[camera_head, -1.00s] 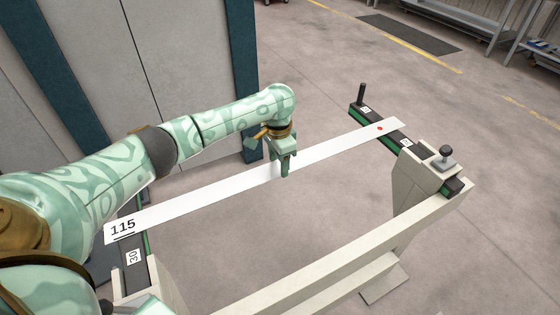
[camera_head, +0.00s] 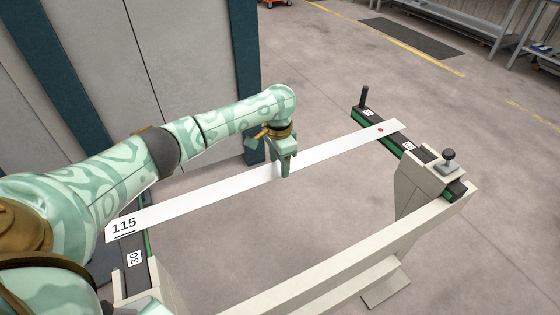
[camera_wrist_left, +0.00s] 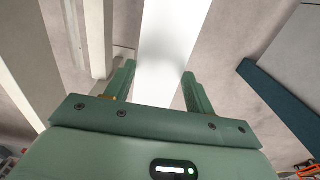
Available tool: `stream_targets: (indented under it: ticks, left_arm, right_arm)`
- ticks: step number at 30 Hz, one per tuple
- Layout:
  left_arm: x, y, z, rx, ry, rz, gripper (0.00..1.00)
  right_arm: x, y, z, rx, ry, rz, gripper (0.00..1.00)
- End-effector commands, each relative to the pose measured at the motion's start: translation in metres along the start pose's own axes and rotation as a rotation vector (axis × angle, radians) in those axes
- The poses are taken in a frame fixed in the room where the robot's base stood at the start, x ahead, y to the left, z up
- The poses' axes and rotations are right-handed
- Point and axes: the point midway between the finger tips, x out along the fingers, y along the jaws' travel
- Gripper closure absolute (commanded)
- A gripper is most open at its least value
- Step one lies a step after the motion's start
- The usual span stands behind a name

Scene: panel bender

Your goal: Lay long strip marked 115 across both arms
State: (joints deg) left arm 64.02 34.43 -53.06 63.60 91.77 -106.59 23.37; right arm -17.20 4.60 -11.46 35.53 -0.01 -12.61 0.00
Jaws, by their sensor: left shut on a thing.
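The long white strip marked 115 (camera_head: 215,191) spans the gap between the left arm (camera_head: 133,258) and the right arm (camera_head: 408,147) of the stand. Its 115 end is over the left arm, and its end with a red dot is over the right arm. I cannot tell whether it touches both. My left gripper (camera_head: 284,170) is shut on the strip near its middle. In the left wrist view, the strip (camera_wrist_left: 172,50) runs between the fingers (camera_wrist_left: 158,88). My right gripper is not in view.
A pale beam (camera_head: 350,255) joins the stand's two sides in front. The right arm has an upright black pin (camera_head: 364,97) at its far end and a black knob (camera_head: 448,156) nearer. A grey cabinet (camera_head: 185,60) stands behind my left arm. Open floor lies beyond.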

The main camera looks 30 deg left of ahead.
Motion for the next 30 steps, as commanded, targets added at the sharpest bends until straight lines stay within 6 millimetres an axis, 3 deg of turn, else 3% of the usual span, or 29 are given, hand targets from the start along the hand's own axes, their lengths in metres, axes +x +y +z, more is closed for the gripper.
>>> stream_targets:
  ticks: [1, 2, 4, 5, 13, 17, 30]
  left_arm:
    - [-0.001, 0.0, 0.0, 0.0, 0.001, 0.0, 0.78]
    - [-0.001, 0.0, 0.0, 0.0, 0.001, 0.0, 0.43]
    - [-0.001, 0.0, 0.0, 0.0, 0.001, 0.0, 0.24]
    - [-0.001, 0.0, 0.0, 0.0, 0.001, 0.0, 0.2]
    - [-0.001, 0.0, 0.0, 0.0, 0.0, 0.0, 0.2]
    - [-0.016, 0.0, 0.0, 0.0, 0.004, -0.002, 0.2]
    - [-0.133, 0.002, 0.0, 0.0, 0.007, -0.004, 0.2]
  right_arm:
    - [0.0, 0.0, 0.0, 0.0, 0.0, 0.0, 0.49]
    - [0.0, 0.0, 0.0, 0.0, 0.0, 0.0, 0.49]
    - [0.0, 0.0, 0.0, 0.0, 0.0, 0.0, 0.49]
    - [0.0, 0.0, 0.0, 0.0, 0.0, 0.0, 0.49]
    - [-0.001, 0.0, -0.001, 0.0, 0.001, 0.0, 0.49]
    - [-0.009, 0.001, -0.004, 0.0, 0.01, 0.002, 0.49]
    - [-0.074, 0.007, -0.024, 0.0, 0.068, 0.022, 0.49]
